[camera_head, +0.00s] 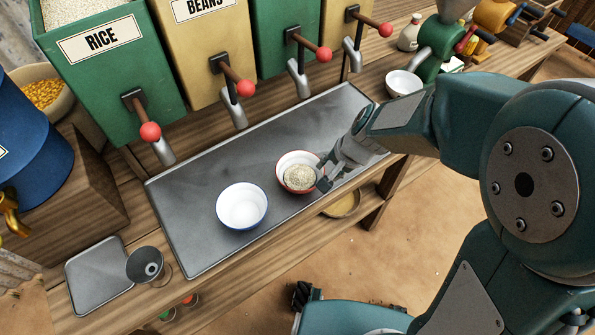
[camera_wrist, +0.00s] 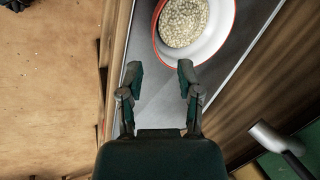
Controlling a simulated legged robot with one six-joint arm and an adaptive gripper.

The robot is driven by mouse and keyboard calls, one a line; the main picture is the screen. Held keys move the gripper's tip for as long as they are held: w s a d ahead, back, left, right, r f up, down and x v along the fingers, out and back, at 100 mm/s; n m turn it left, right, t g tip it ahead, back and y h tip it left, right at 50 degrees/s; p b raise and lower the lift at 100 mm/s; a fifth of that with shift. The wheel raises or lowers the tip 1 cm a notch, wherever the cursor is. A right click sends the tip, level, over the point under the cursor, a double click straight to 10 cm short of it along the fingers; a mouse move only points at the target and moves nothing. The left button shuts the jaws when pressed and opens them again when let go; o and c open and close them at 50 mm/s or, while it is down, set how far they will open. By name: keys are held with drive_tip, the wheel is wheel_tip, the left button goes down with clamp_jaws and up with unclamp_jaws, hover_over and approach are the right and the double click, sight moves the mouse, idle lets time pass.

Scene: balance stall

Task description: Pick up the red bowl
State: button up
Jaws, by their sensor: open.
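The red bowl (camera_head: 298,158) stands upright on the metal tray, white inside with a red rim, holding pale grain. In the wrist view the red bowl (camera_wrist: 222,45) is at the top, ahead and slightly right of my fingertips. My gripper (camera_head: 330,172) reaches in from the right, close to the bowl's right side. In the wrist view my gripper (camera_wrist: 159,72) is open, with nothing between its fingers. The fingertips look near the bowl's rim; whether they touch it in the head view I cannot tell.
A white bowl with a blue rim (camera_head: 242,203) stands left of the red bowl on the metal tray (camera_head: 200,240). Dispensers with red-knobbed levers (camera_head: 243,88) line the back. A metal cup (camera_head: 146,265) and small plate (camera_head: 97,276) sit front left. Another white bowl (camera_head: 403,83) stands back right.

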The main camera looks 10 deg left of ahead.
sight(315, 182)
drive_tip(key=f, duration=0.4)
drive_tip(key=shift+w+a+f, duration=0.15)
drive_tip(key=shift+w+a, duration=0.05)
drive_tip(key=shift+w, duration=0.05)
drive_tip(key=x, duration=0.2)
drive_tip(key=a+x, duration=0.1)
drive_tip(key=x, duration=0.2)
drive_tip(key=shift+a, duration=0.1)
drive_tip(key=shift+w+f, duration=0.2)
drive_tip(key=shift+f, duration=0.1)
drive_tip(key=shift+c, duration=1)
clamp_jaws()
